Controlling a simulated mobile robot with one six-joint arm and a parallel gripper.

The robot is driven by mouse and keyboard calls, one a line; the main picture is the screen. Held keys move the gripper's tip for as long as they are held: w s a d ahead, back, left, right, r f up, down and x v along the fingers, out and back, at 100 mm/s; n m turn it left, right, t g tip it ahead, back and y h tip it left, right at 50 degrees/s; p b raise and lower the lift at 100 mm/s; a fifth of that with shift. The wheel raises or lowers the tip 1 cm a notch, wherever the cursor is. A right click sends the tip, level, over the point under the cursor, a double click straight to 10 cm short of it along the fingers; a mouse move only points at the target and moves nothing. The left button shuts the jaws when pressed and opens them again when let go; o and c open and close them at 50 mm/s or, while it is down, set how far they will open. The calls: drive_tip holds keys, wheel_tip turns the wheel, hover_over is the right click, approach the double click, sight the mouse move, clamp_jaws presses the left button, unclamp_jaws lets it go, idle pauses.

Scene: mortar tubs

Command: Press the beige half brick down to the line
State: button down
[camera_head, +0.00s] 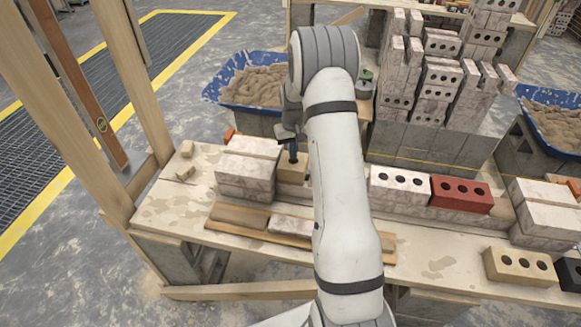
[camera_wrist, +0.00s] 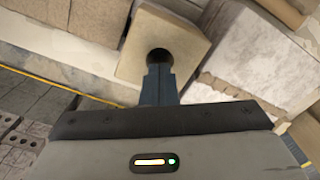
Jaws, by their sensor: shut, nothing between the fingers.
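The beige half brick (camera_head: 291,171) sits in the row on the bench, right of a stack of pale bricks (camera_head: 246,167). In the wrist view the half brick (camera_wrist: 190,45) shows its top face with one dark round hole. My gripper (camera_head: 292,157) is shut and empty, pointing down over the half brick. In the wrist view its fingertips (camera_wrist: 159,62) overlap the near edge of the hole; I cannot tell whether they touch the brick. A thin yellow line (camera_wrist: 60,79) runs beside the row. The half brick's height against it is unclear.
Right of my arm stand a white brick (camera_head: 400,185) and a red brick (camera_head: 461,194), each with holes. A wooden board (camera_head: 240,217) lies in front. Wooden posts (camera_head: 135,75) rise at left. A blue tub (camera_head: 215,91) and tall brick stacks (camera_head: 435,75) stand behind.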

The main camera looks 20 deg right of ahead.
drive_tip(key=shift+f, duration=0.2)
idle(0.5)
drive_tip(key=shift+f+b, duration=0.3)
drive_tip(key=shift+b, duration=0.05)
drive_tip(key=shift+f+b, duration=0.65)
drive_tip(key=shift+f, duration=0.1)
idle(1.9)
drive_tip(key=shift+r, duration=0.15)
drive_tip(key=shift+r+p, duration=1.35)
drive_tip(key=shift+r, duration=1.1)
